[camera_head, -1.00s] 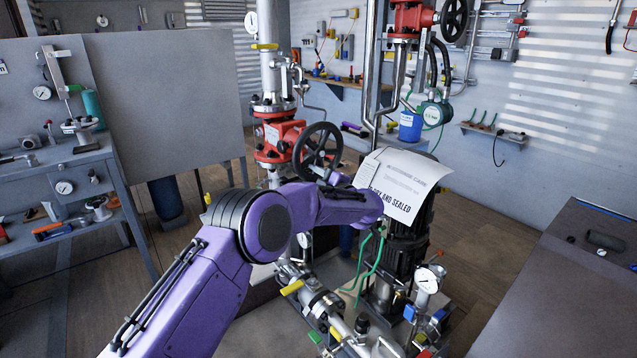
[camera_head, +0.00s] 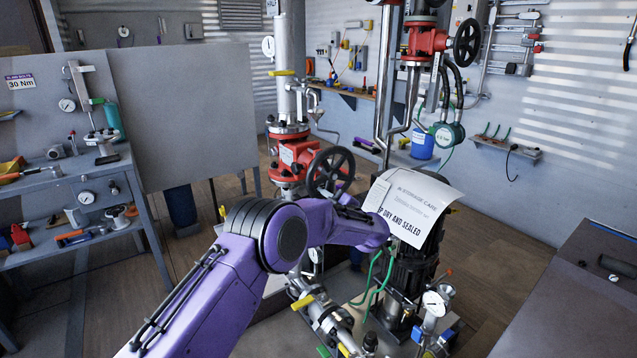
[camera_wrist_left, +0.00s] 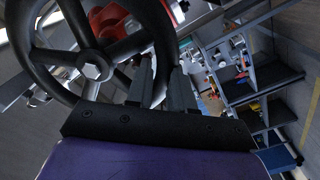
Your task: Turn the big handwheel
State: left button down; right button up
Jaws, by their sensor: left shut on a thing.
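The big handwheel (camera_head: 331,171) is a black spoked wheel on a red valve body (camera_head: 293,157) on the upright pipe, near the middle of the head view. In the left wrist view its hub (camera_wrist_left: 93,67) and spokes fill the upper left. My left gripper (camera_head: 340,200) is at the lower right part of the rim, partly hidden by my purple arm. In the left wrist view its two dark fingers (camera_wrist_left: 160,78) are at the rim, shut on it. My right gripper is not in view.
A second red valve with a black handwheel (camera_head: 467,41) is higher at the right. A paper sign (camera_head: 411,203) hangs over the dark motor (camera_head: 412,265) beside my arm. Gauges, pipes and green hoses crowd below. A grey bench (camera_head: 580,300) stands at the right.

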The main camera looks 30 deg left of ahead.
pick_arm(q)
jog(key=shift+s+r+m+p, duration=0.2)
jog(key=shift+r+m+p, duration=0.2)
jog(key=shift+r+p, duration=0.15)
jog(key=c, duration=1.4)
grip_release()
jog(key=shift+s+a+f+m, duration=0.1)
jog(key=shift+m, duration=0.2)
jog(key=o, duration=0.3)
jog(key=shift+f, duration=0.2)
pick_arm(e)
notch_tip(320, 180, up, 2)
pick_arm(q)
jog(key=shift+p+v, duration=0.65)
jog(key=shift+v, duration=0.85)
jog(key=shift+d, duration=0.2)
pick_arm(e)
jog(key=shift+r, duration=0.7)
